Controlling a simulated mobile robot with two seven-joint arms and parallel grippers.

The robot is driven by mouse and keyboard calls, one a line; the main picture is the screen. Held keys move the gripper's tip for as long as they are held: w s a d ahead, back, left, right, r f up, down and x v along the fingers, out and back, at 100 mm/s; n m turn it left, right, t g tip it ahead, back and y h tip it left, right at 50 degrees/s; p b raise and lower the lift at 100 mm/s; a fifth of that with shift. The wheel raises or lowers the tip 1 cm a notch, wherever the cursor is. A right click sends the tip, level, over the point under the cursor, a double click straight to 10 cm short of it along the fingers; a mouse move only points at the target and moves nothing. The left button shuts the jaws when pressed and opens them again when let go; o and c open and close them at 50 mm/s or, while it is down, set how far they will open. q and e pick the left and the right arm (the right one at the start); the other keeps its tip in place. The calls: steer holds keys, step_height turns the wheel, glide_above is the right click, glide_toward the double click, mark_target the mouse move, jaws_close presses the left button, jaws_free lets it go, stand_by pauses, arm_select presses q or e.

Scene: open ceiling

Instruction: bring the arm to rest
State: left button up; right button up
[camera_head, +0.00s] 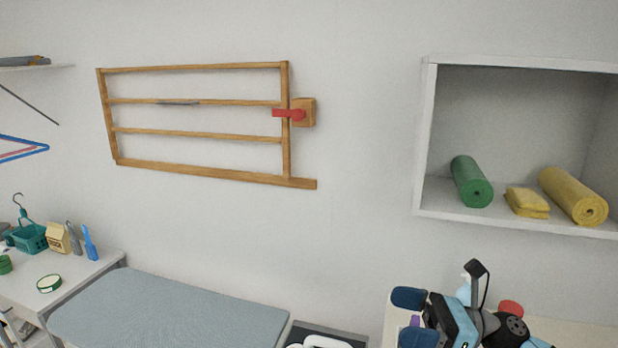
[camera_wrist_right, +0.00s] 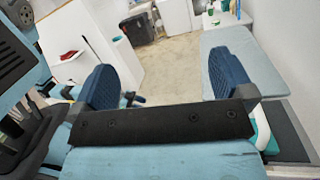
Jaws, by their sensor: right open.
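My right arm (camera_head: 480,325) shows at the lower right of the head view, in front of a pale surface. Its gripper (camera_head: 411,318) points left, with its two dark blue finger pads spread apart. The right wrist view shows the same gripper (camera_wrist_right: 167,80) with a wide gap between the pads and nothing held. The floor and furniture show beyond the gap. My left gripper is in neither view.
A grey-blue padded board (camera_head: 175,310) lies at the lower left, beside a white table (camera_head: 75,275) with small items. A wooden wall rack (camera_head: 200,65) hangs above. A white wall shelf (camera_head: 450,205) at right holds green and yellow rolls. Open floor (camera_wrist_right: 170,75) shows in the wrist view.

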steer(key=s+d+f+m+t+h, duration=0.2)
steer(key=f+m+t+h, duration=0.65)
steer(key=m, duration=0.85)
steer(key=s+d+f+m+t+h, duration=0.1)
steer(key=s+f+m+t+h, duration=0.35)
steer(key=f+m, duration=1)
steer(key=s+f+m+g+h, duration=0.3)
steer(key=s+f+m+g, duration=0.2)
steer(key=s+f+m, duration=0.8)
steer(key=m, duration=0.3)
steer(key=shift+d+f+h, duration=0.3)
steer(key=shift+d+h, duration=0.05)
steer(key=shift+h, duration=0.05)
